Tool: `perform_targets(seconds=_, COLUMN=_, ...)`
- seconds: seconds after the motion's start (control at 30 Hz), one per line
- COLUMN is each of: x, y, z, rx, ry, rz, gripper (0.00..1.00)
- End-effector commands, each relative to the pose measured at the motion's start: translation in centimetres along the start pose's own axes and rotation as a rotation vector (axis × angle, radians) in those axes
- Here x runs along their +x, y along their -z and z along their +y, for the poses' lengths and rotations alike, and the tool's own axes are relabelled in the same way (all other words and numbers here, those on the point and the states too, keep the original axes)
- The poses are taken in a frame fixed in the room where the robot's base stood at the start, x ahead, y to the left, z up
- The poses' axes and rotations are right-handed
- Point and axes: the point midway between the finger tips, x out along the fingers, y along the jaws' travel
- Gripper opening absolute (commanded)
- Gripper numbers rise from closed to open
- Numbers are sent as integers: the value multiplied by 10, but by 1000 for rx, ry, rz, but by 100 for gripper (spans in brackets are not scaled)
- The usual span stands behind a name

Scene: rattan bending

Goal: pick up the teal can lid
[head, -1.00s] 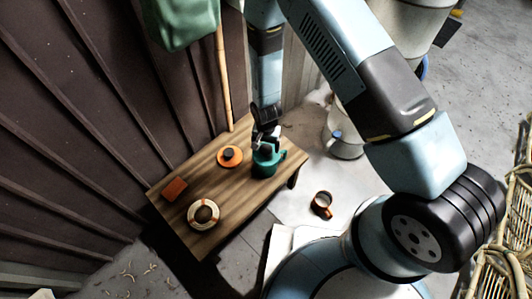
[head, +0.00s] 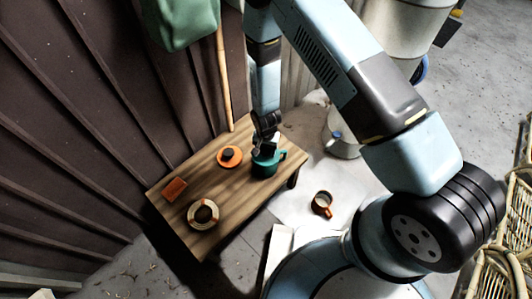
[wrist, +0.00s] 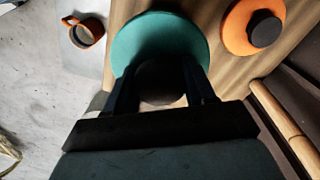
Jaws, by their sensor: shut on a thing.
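The teal can lid (wrist: 150,35) is a round teal disc with a dark knob (wrist: 160,80) in the wrist view. My gripper (wrist: 162,92) is shut on that knob, one finger on each side. In the head view my gripper (head: 264,148) is over the teal can (head: 266,167) on the wooden table, near its right end. The gripper hides much of the lid there, and I cannot tell whether the lid touches the can.
An orange mug (head: 322,203) stands on the floor. A bamboo pole (head: 224,80) stands behind the table by the dark wall.

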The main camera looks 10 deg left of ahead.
Motion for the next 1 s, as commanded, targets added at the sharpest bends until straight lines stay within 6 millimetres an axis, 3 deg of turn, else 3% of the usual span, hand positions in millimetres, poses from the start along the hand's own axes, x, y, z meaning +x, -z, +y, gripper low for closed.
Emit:
perform_targets(seconds=0.33, x=0, y=0, z=0, rx=0, ry=-1, rz=-1, gripper=19)
perform_targets(seconds=0.67, x=-8, y=0, z=0, rx=0, ry=0, rz=1, gripper=18)
perform_targets(seconds=0.83, x=-31, y=1, z=0, rx=1, ry=1, rz=1, gripper=18)
perform_targets(seconds=1.0, x=-63, y=-21, z=16, rx=-1, ry=0, rz=1, gripper=18)
